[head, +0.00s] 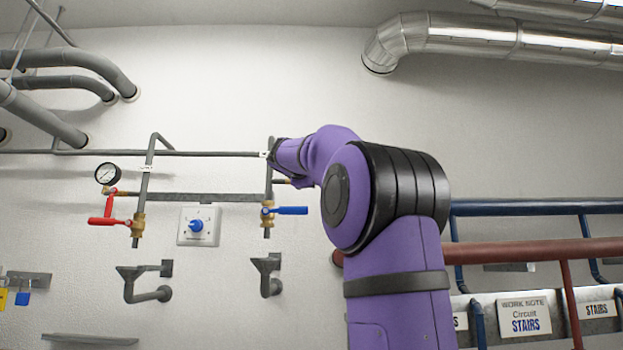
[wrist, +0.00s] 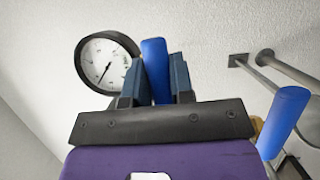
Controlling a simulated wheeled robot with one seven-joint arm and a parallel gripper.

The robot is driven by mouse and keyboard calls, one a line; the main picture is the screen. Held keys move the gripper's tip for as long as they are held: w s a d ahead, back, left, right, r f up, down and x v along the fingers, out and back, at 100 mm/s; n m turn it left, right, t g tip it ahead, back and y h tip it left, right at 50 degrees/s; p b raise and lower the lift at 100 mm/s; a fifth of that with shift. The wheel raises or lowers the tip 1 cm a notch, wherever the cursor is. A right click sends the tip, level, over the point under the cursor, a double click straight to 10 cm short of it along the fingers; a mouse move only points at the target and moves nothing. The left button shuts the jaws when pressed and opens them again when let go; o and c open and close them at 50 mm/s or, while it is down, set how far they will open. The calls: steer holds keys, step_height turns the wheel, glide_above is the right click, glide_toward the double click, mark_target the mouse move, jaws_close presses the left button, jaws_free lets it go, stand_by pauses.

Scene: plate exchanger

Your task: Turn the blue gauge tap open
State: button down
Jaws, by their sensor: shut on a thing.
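The blue gauge tap's handle (wrist: 154,60) stands between the two fingers of my gripper (wrist: 154,84) in the wrist view. My gripper is shut on it, and the handle's end sticks out past the fingertips. A round white gauge (wrist: 104,62) with a black rim is just left of the fingers. In the head view my purple arm hides this gauge, the tap and most of the gripper. The tap's body is hidden, so I cannot tell how far it is turned.
Another blue lever (head: 291,210) lies level on a brass valve (head: 267,213) below my gripper; it also shows in the wrist view (wrist: 284,122). A second gauge (head: 108,174), red levers (head: 110,221) and a blue wall knob (head: 196,226) are further left. Grey pipes run along the wall.

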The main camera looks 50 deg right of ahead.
steer(key=c, duration=1)
jaws_free()
steer(key=v, duration=1.1)
steer(key=shift+w, duration=0.1)
steer(key=shift+d, duration=0.1)
steer(key=s+a+f+m+y, duration=0.1)
steer(key=s+a+f+y, duration=0.4)
steer(key=a+f, duration=0.4)
steer(key=s+a+f+m+y, duration=0.1)
steer(key=s+a+f+y, duration=0.5)
steer(key=f, duration=1.7)
steer(key=s+a+f+m+y, duration=0.1)
steer(key=s+a+f+y, duration=0.5)
steer(key=a+f, duration=0.7)
steer(key=shift+s+a+f+m, duration=0.1)
steer(key=shift+s+f+m, duration=0.15)
steer(key=shift+f, duration=0.6)
steer(key=shift+s+f+m, duration=0.15)
steer(key=shift+s+f, duration=0.15)
steer(key=shift+f, duration=0.55)
